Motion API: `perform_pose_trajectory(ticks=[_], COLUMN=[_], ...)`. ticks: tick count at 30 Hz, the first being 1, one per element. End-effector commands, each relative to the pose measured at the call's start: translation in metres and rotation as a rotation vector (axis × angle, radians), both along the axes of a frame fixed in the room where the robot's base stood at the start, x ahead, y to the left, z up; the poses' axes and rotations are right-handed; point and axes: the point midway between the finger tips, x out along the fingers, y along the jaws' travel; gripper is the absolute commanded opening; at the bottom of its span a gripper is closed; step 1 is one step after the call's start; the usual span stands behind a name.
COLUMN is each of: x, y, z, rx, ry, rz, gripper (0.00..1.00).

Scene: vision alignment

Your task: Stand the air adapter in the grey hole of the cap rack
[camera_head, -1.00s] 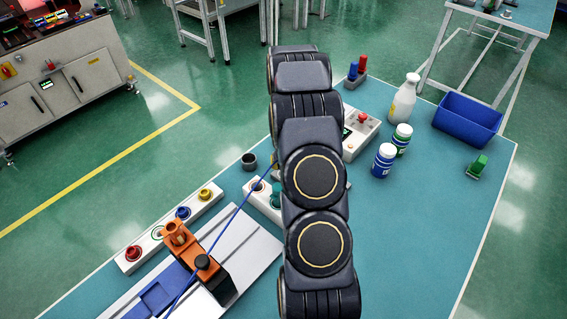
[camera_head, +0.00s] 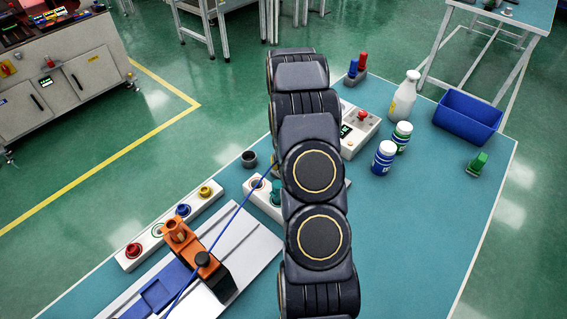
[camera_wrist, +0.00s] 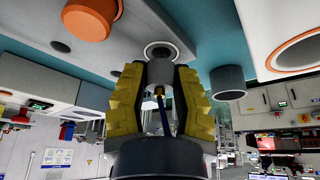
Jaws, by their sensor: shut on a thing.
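In the wrist view my gripper (camera_wrist: 160,98) has its yellow fingers shut on the air adapter (camera_wrist: 160,73), a light grey piece with a brass fitting and a blue hose. Just beyond its end is a dark-ringed hole (camera_wrist: 160,49) in a pale surface, which looks like the grey hole. I cannot tell whether the adapter touches it. The pale cap rack (camera_head: 221,188) has red, blue and yellow caps. A second pale block (camera_head: 249,187) bears a teal cap (camera_head: 276,194) and is partly hidden by my arm.
A dark grey cup (camera_head: 249,160) stands near the racks; in the wrist view a grey cup (camera_wrist: 228,83) is right of my fingers. An orange fixture (camera_head: 187,246) stands front left. Bottles (camera_head: 384,158) and a blue bin (camera_head: 468,117) are on the right.

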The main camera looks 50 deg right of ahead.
Motion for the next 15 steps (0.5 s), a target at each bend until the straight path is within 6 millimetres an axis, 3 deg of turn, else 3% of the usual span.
perform_pose_trajectory(ticks=[15], x=[0.0001], y=[0.0], z=[-0.0061], rx=[0.0], ry=[0.0], rz=[0.0], gripper=[0.0])
